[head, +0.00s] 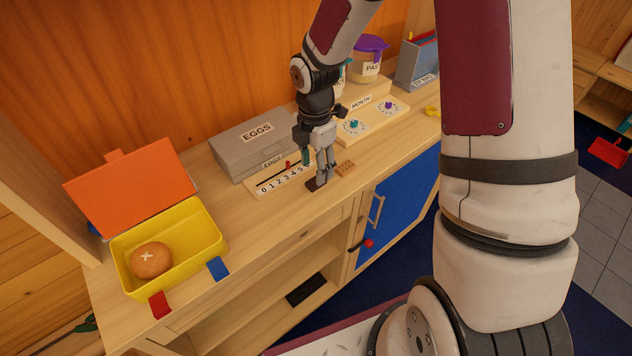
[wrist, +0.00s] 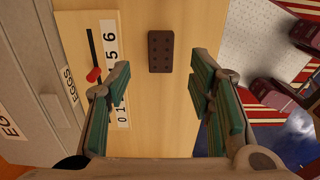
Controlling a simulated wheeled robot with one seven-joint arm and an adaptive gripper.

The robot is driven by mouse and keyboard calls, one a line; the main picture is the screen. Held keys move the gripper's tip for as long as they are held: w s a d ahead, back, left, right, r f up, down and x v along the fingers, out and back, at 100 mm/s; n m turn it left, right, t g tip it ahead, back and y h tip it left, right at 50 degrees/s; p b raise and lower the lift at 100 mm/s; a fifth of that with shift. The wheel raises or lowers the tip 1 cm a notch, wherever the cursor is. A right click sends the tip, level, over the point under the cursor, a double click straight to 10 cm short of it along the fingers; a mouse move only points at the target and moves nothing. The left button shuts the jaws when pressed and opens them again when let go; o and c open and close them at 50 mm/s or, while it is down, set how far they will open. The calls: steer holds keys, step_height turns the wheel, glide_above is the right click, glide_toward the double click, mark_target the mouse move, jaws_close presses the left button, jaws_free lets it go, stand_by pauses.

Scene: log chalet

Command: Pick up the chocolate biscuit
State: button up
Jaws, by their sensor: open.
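The chocolate biscuit (wrist: 160,51) is a dark brown rectangle with rows of small holes. It lies flat on the wooden counter, near the upper middle of the wrist view. In the head view it shows as a dark patch (head: 312,186) below my gripper, partly hidden by a finger. My gripper (head: 318,170) points down over the counter. Its green-padded fingers (wrist: 160,82) are spread wide with nothing between them. In the wrist view the biscuit is beyond the fingertips, roughly centred between them, and looks untouched.
A number strip (head: 284,179) with a red slider and a grey eggs box (head: 256,143) stand behind. A yellow box (head: 196,258) holding a bun is at left. The counter's front edge is near.

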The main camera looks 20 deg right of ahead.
steer(key=shift+s+f, duration=0.1)
steer(key=shift+f, duration=2.15)
steer(key=c, duration=0.8)
steer(key=shift+c, duration=0.2)
